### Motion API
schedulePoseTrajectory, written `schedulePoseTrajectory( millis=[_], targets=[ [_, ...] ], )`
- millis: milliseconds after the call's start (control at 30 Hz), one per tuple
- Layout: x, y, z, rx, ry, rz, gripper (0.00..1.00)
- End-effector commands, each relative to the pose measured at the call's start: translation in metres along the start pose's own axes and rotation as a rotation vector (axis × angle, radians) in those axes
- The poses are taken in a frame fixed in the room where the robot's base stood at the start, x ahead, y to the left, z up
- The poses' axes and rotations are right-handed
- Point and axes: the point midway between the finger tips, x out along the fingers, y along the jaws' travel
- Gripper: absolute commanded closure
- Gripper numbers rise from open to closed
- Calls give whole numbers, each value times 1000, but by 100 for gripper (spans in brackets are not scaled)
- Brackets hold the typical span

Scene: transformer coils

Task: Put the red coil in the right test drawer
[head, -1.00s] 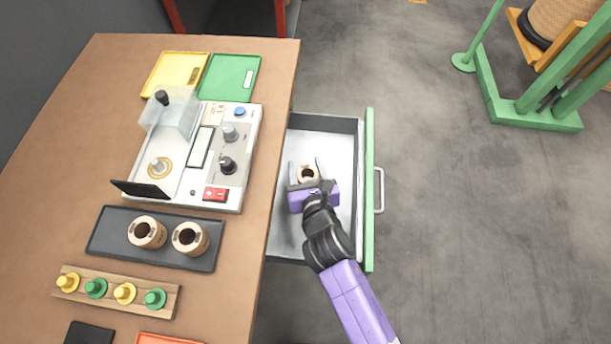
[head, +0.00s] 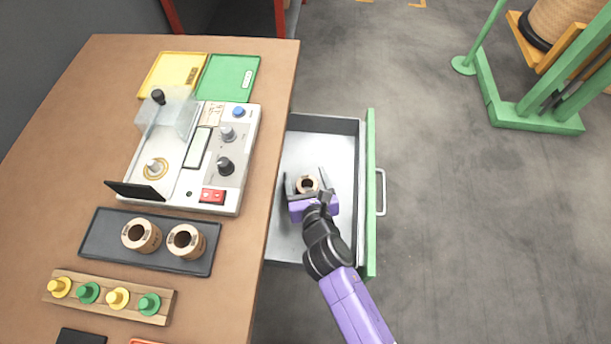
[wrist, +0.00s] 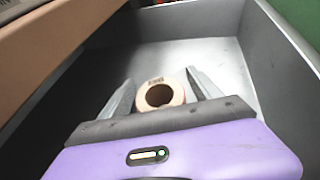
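A tan, ring-shaped coil (head: 307,184) with a dark hole sits inside the open, green-fronted drawer (head: 343,160); no red shows on it. It also shows in the wrist view (wrist: 160,94), with small dark print on its far side. My gripper (head: 305,176) is inside the drawer, with one finger on each side of the coil. In the wrist view the fingers (wrist: 160,78) spread outward, with a gap to the coil at least on the right. The coil appears to rest on the drawer floor.
The wooden table (head: 90,130) left of the drawer holds a tester (head: 228,180), a dark tray (head: 105,240) with two similar coils, a peg rack (head: 135,308), and yellow (head: 172,72) and green (head: 228,78) trays. A green stand (head: 530,110) is at far right. Floor between is clear.

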Motion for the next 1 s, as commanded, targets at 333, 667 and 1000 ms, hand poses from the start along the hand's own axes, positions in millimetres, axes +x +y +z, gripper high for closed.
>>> schedulePoseTrajectory(
  millis=[333, 667, 1000],
  targets=[
    [-14, 0, 2, 0, 2, 0, 27],
    [-65, 0, 2, -1, 1, 1, 27],
    [-76, 0, 2, 0, 1, -1, 27]
  ],
)
